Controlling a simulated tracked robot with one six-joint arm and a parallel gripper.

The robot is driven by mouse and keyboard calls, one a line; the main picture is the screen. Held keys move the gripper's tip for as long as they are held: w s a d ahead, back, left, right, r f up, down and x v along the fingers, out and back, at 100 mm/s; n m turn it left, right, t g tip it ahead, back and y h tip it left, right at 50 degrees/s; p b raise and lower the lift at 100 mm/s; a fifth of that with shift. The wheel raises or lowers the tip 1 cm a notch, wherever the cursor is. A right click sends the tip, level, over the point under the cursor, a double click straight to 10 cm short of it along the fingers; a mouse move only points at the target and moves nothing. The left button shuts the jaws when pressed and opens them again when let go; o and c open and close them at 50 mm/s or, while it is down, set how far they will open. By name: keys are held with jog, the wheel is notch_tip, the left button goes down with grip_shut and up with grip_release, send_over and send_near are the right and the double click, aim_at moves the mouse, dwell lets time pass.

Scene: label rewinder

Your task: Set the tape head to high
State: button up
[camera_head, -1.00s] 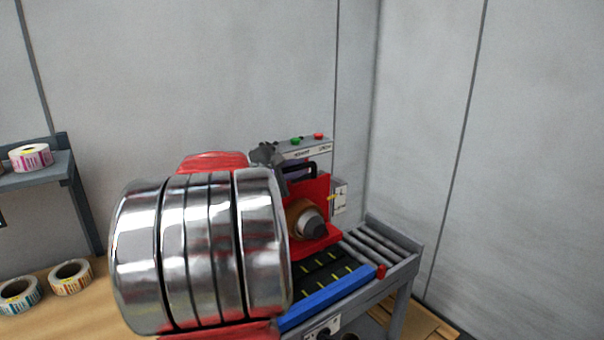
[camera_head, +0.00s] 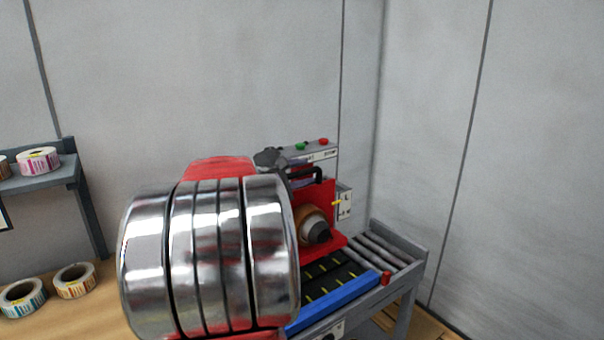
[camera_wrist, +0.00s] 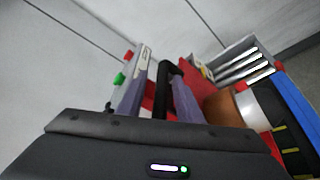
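The red tape head (camera_head: 318,203) stands over the conveyor, with a brown tape roll and dark hub (camera_head: 316,230) on its front. A black handle (camera_head: 307,173) sticks out near its top; the handle also shows in the wrist view (camera_wrist: 168,72). A yellow pointer (camera_head: 337,203) lies against a pale scale plate (camera_head: 345,206), whose marks are too small to read surely. In the wrist view my gripper (camera_wrist: 158,90) has its two purple-grey fingers apart, one on each side of the handle, with gaps visible. My arm hides part of the machine in the head view.
A control box with green (camera_head: 300,146) and red (camera_head: 323,141) buttons stands behind the tape head. A blue rail (camera_head: 335,300) edges the conveyor, with rollers (camera_head: 385,247) at right. Label rolls (camera_head: 75,280) lie on the wooden table and shelf at left.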

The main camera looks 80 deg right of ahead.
jog(key=v, duration=1.3)
jog(key=shift+w+a, duration=0.15)
jog(key=shift+a, duration=0.05)
jog(key=a+f+m+t+y, duration=0.1)
jog(key=a+f+m+y, duration=0.3)
jog(key=f, duration=0.5)
jog(key=w+a+f+m+t+y, duration=0.1)
jog(key=w+a+f+t+y, duration=0.2)
jog(key=a, duration=0.5)
jog(key=w+a+f+t, duration=0.1)
jog(key=w+a+f, duration=0.25)
jog(key=a, duration=0.35)
jog(key=w+a+n+t+y, duration=0.1)
jog(key=w+a+t+y, duration=0.1)
jog(key=a, duration=1.5)
jog(key=w+a+f+n+t+y, duration=0.1)
jog(key=a+t+y, duration=0.3)
jog(key=a, duration=1.3)
jog(key=shift+w+f+n+y, duration=0.35)
jog(key=shift+w+n+y, duration=0.15)
jog(key=shift+w+y, duration=0.25)
